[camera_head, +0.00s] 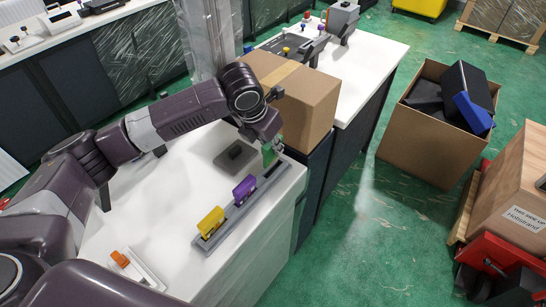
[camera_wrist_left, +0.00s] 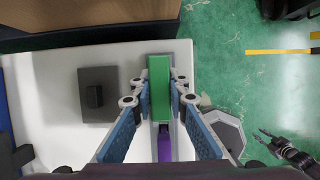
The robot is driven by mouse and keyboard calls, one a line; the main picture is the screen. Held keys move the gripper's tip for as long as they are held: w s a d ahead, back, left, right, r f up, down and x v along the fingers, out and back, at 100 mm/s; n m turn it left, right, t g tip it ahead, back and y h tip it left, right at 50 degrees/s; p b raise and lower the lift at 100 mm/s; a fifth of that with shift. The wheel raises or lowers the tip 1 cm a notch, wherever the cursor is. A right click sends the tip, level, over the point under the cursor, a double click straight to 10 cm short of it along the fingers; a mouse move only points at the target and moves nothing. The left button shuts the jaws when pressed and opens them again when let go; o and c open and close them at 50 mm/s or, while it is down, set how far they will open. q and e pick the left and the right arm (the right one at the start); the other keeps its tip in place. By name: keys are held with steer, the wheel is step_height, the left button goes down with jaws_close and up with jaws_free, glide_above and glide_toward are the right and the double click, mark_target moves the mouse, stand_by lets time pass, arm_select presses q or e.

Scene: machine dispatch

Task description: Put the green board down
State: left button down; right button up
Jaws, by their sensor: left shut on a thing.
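My left gripper (camera_head: 272,146) is shut on the green board (camera_head: 268,155) at the far end of the long grey rack (camera_head: 228,225). In the left wrist view the green board (camera_wrist_left: 159,88) stands upright between the two fingers, in line with the purple board. I cannot tell whether its lower edge touches the rack. The purple board (camera_head: 244,190) and yellow board (camera_head: 211,222) stand in the rack nearer to me. A small dark gripper (camera_wrist_left: 262,134), apparently my right one, shows at the lower right of the left wrist view, its opening unclear.
A grey block with a dark knob (camera_head: 236,156) lies left of the rack. A cardboard box (camera_head: 297,95) stands just behind the gripper. An orange piece in a pale holder (camera_head: 137,269) is at the near left. An open carton (camera_head: 425,130) stands on the green floor.

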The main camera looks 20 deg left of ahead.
mark_target(273, 160)
arm_select(q)
steer(key=shift+f, duration=0.65)
steer(key=shift+s+f, duration=0.1)
steer(key=shift+f, duration=0.25)
step_height(273, 160, down, 3)
steer(key=shift+f+p, duration=0.2)
steer(key=shift+p, duration=0.15)
steer(key=shift+f, duration=0.15)
arm_select(e)
steer(key=shift+w+a+r, duration=0.2)
steer(key=shift+w+r, duration=0.2)
steer(key=shift+w, duration=0.25)
arm_select(q)
steer(key=c, duration=1.9)
jaws_free()
steer(key=b+v, duration=0.1)
steer(key=v, duration=1.1)
arm_select(e)
steer(key=shift+w+f, duration=0.15)
steer(key=shift+f, duration=0.45)
steer(key=shift+d, duration=0.1)
